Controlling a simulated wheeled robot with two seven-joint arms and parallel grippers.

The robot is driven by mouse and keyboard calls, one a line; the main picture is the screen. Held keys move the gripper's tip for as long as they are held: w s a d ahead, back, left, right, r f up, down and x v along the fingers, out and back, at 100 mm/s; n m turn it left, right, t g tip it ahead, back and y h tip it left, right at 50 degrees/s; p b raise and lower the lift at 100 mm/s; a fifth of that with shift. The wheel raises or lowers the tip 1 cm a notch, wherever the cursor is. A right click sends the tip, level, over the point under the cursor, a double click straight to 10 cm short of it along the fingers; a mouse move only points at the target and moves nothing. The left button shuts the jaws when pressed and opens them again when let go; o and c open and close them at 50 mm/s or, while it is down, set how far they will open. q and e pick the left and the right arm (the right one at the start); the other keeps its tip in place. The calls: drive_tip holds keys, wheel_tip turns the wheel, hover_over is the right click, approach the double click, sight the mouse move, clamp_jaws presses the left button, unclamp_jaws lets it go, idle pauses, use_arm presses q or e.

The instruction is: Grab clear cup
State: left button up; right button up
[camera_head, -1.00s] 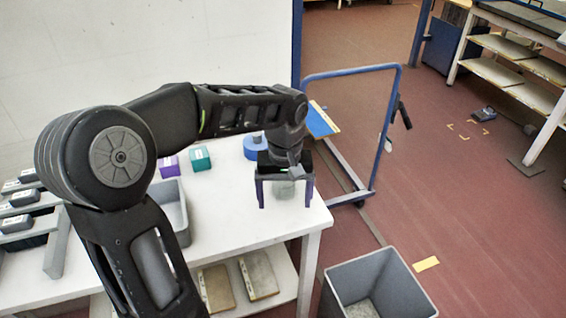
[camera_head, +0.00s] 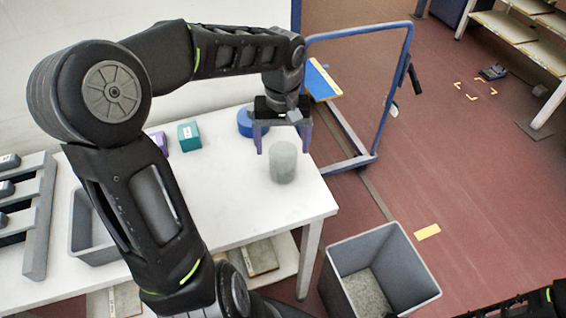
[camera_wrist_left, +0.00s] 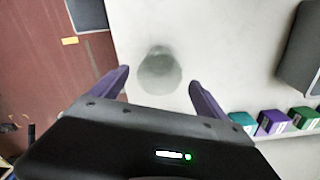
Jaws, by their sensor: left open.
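The clear cup (camera_head: 283,164) is a greyish, translucent cylinder on the white table near its right end. It stands upright in the head view. My left gripper (camera_head: 282,148) is open, with purple fingers, above or behind the cup, and it holds nothing. In the left wrist view the cup (camera_wrist_left: 159,72) shows from above, between and slightly beyond the fingertips of the open gripper (camera_wrist_left: 160,79). I cannot tell the exact height gap. My right gripper is not in view.
A blue round object (camera_head: 245,122) sits behind the gripper. Teal (camera_head: 189,137) and purple (camera_head: 160,142) boxes and a grey bin (camera_head: 92,254) are to the left. A blue-framed cart (camera_head: 375,150) stands beyond the right edge, a large grey bin (camera_head: 345,246) on the floor.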

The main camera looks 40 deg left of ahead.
use_arm(q)
drive_tip(key=shift+f, duration=1.05)
wheel_tip(320, 180, down, 5)
drive_tip(key=shift+d+f+p, duration=0.1)
drive_tip(key=shift+p, duration=0.45)
drive_tip(key=shift+c, duration=0.3)
drive_tip(key=c, duration=1.4)
